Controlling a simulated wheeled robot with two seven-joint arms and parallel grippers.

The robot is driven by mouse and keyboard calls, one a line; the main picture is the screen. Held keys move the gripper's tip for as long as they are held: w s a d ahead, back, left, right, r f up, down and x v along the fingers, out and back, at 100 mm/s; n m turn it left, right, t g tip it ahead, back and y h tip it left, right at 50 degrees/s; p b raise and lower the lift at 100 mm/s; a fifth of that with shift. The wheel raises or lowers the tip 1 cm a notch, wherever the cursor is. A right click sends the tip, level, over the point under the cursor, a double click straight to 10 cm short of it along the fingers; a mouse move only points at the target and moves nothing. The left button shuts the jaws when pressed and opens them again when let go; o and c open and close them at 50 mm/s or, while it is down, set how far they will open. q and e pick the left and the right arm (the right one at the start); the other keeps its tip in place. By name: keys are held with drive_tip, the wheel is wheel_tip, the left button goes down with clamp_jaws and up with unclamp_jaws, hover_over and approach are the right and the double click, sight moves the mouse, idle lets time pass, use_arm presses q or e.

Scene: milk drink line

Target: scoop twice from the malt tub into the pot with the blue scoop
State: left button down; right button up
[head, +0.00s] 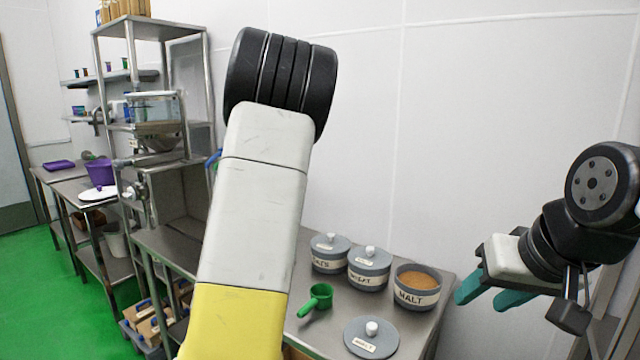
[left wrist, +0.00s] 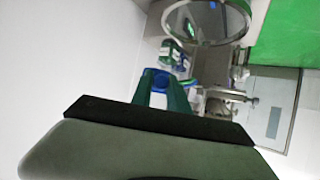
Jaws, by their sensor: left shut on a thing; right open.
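The malt tub (head: 416,292) stands open on the steel table, full of brown powder. My left gripper (left wrist: 162,90) is shut on the blue scoop (left wrist: 157,79) in the left wrist view; mostly the blue handle shows between its green fingers. In the head view my left arm hides that gripper, and a bit of blue shows at the arm's left edge. My right gripper (head: 487,291) is open and empty, just right of the malt tub. I cannot pick out the pot for certain.
Two lidded tubs, one marked wheat (head: 369,270), stand left of the malt tub. A green scoop (head: 317,299) and a loose lid (head: 371,338) lie in front. A steel rack (head: 150,128) stands at left. A round-rimmed vessel (left wrist: 207,43) shows in the left wrist view.

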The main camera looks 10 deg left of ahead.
use_arm(q)
drive_tip(key=s+a+r+n+y, duration=0.1)
drive_tip(key=s+a+r, duration=0.1)
drive_tip(key=a, duration=0.4)
wheel_tip(320, 180, down, 6)
drive_tip(key=m+g+y, duration=0.3)
drive_tip(key=m+y, duration=0.4)
drive_tip(key=m, duration=1)
drive_tip(key=shift+w+d, duration=0.2)
drive_tip(key=shift+g, duration=0.3)
idle(0.7)
